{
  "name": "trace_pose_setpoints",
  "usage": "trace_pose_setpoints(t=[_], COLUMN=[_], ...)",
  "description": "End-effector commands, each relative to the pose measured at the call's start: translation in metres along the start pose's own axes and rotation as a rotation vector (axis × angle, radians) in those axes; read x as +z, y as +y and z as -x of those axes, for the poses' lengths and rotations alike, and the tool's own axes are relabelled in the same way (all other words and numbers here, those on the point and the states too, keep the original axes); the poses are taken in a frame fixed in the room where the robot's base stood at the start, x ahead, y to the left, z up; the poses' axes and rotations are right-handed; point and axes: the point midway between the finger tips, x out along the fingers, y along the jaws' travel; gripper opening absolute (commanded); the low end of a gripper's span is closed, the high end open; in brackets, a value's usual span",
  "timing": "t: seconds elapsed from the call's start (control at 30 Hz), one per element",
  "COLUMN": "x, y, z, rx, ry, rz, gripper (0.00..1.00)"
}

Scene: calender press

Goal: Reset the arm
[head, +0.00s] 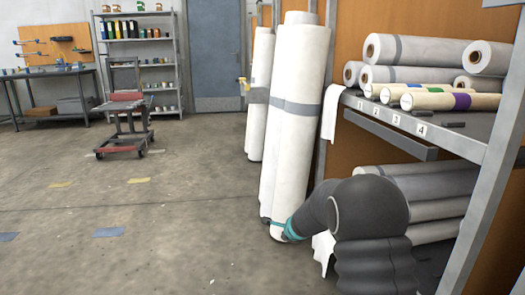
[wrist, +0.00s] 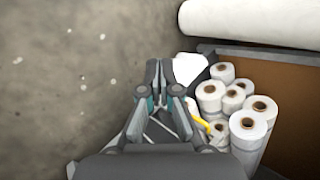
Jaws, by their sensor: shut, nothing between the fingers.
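My arm (head: 365,210) shows at the lower right of the head view, bent, in front of the shelf rack.
Tall wrapped rolls (head: 296,110) stand beside my arm. A shelf rack (head: 485,165) on the right holds rolls, with numbered places 1 to 4 along its edge. A cart (head: 125,125) stands on the left. The floor (head: 150,220) at left and centre is mostly clear.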

Motion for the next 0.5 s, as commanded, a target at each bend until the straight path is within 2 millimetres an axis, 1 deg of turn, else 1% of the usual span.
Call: trace_pose_setpoints(t=[0.03,0.07,0.1,0.17,0.2,0.27,0.3,0.33,0.37,0.4,0.47,0.5], x=[0.010,0.015,0.020,0.026,0.028,0.030,0.030,0.030,0.029,0.027,0.023,0.019], y=[0.008,0.014,0.024,0.038,0.047,0.062,0.072,0.079,0.086,0.096,0.110,0.119], z=[0.024,0.036,0.052,0.078,0.095,0.120,0.137,0.149,0.162,0.178,0.202,0.218], rx=[0.033,0.056,0.085,0.125,0.151,0.188,0.212,0.228,0.246,0.268,0.301,0.322], ry=[-0.040,-0.064,-0.095,-0.137,-0.162,-0.198,-0.219,-0.234,-0.248,-0.266,-0.288,-0.301], rz=[0.132,0.215,0.320,0.470,0.564,0.696,0.780,0.841,0.900,0.975,1.080,1.147], gripper=[0.00,0.00,0.00,0.00,0.00,0.00,0.00,0.00,0.00,0.00,0.00,0.00])
